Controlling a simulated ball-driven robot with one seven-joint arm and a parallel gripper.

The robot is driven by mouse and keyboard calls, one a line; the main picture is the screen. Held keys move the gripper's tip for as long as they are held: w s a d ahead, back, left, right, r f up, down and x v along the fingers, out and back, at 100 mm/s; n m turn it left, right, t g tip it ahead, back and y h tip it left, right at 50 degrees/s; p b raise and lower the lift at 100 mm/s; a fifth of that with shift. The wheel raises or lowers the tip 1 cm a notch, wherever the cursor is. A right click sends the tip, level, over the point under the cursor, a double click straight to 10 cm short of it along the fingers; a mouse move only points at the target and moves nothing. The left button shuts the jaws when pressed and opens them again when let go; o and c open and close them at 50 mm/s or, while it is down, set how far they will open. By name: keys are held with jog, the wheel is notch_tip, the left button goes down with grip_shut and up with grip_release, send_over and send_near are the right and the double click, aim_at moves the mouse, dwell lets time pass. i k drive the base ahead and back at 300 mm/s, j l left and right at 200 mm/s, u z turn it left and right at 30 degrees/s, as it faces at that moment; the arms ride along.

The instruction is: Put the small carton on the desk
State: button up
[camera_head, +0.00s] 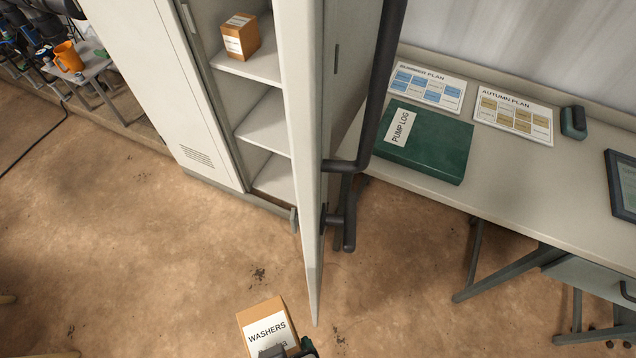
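A small brown carton with a white label reading WASHERS (262,314) is at the bottom edge of the head view. Dark parts of my gripper (288,349) overlap its near side and right lower corner, and the gripper seems shut on it, clear of the floor. The carton's lower part and most of the gripper are cut off by the frame. The desk (545,185) stands at the right, with a pale top. Another small orange-brown carton with a white label (240,38) sits on the upper shelf of the open cabinet.
The desk holds a green PUMP LOG binder (435,145), two plan sheets (512,115), a dark green object (573,122) and a dark frame (622,185). Its front-middle top is bare.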

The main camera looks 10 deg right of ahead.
aim_at(542, 183)
jog(key=i+l+z, duration=0.1)
jog(key=z, duration=0.2)
jog(key=i+l+z, duration=0.1)
jog(key=l+z, duration=0.15)
jog(key=i+j+z, duration=0.1)
jog(key=z, duration=0.25)
jog(key=i+j+z, duration=0.2)
jog(key=z, duration=0.2)
jog(key=i+j+z, duration=0.15)
jog(key=z, duration=0.2)
